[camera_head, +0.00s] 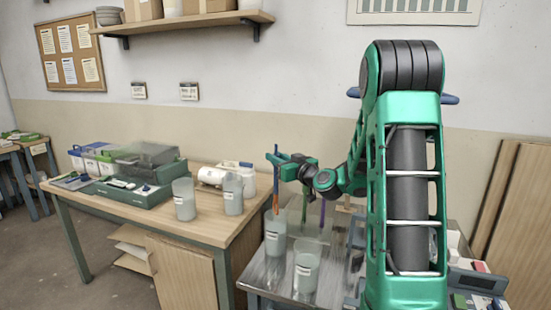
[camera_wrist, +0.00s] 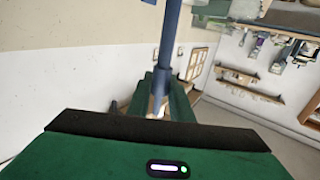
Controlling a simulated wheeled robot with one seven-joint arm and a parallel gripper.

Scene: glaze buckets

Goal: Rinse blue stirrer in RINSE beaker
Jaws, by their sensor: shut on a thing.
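My gripper (camera_head: 274,159) is shut on the blue stirrer (camera_head: 276,149), which it holds upright. In the wrist view the blue shaft (camera_wrist: 167,50) stands between the green fingers. Straight below the gripper the stick looks orange; I cannot tell if this is a coating or another stick behind. Its low end is at the rim of a clear, labelled beaker (camera_head: 275,238) on the grey table; I cannot tell whether it is inside. A second labelled beaker (camera_head: 306,273) stands in front, to the right. Their labels are too small to read, so I cannot tell which is RINSE.
A green stick (camera_head: 304,207) and a purple stick (camera_head: 322,214) stand to the right, behind the front beaker. The wooden table (camera_head: 140,212) at left holds two grey containers, a white jug (camera_head: 247,178) and a green tray (camera_head: 150,197). A shelf (camera_head: 190,22) hangs above.

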